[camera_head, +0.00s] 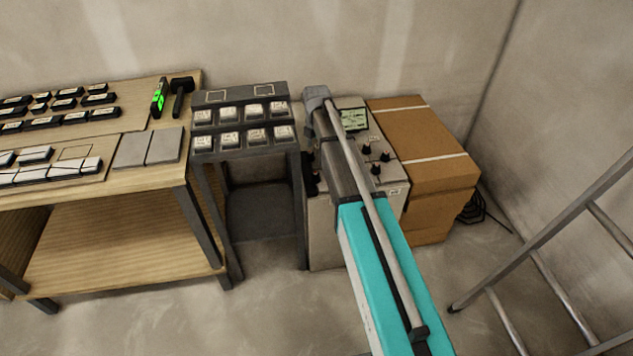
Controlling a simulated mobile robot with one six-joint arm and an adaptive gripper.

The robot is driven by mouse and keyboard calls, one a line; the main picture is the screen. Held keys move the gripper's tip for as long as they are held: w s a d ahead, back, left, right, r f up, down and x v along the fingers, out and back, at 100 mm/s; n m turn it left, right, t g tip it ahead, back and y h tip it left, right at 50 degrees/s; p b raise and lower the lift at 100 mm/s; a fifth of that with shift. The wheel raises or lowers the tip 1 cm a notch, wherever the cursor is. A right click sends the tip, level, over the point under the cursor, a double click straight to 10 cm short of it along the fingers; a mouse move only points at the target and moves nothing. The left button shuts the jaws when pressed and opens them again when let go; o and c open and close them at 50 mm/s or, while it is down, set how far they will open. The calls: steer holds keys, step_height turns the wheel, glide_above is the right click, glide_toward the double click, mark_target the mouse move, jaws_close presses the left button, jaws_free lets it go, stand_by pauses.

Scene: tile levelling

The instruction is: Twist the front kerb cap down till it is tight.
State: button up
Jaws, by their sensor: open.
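I cannot pick out the front kerb cap for certain in the head view. At the left, a row of white tiles (50,171) runs along the front of a board on the wooden bench (120,206). Dark parts with pale labels (68,104) stand in rows on a board behind it. Any cap among them is too small to tell apart, and the left side of the bench is cut off by the picture edge. My gripper is not in view.
A black stand (240,98) with labelled blocks is right of the bench. A grey machine (334,225) and cardboard boxes (424,150) follow. A metal ladder (545,232) stands right. A black mallet (180,95) lies at the bench's back.

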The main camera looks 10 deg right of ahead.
mark_target(316, 174)
steer(key=shift+w+f+n+b, duration=0.2)
steer(key=shift+w+f+n, duration=0.15)
steer(key=shift+w+n, duration=0.2)
steer(key=shift+w+f+n+b, duration=0.15)
steer(key=shift+w+f+n, duration=0.2)
steer(key=shift+w+n, duration=0.15)
steer(key=shift+f, duration=0.15)
step_height(316, 174, down, 14)
steer(key=b, duration=1.4)
steer(key=shift+r, duration=0.25)
jaws_close()
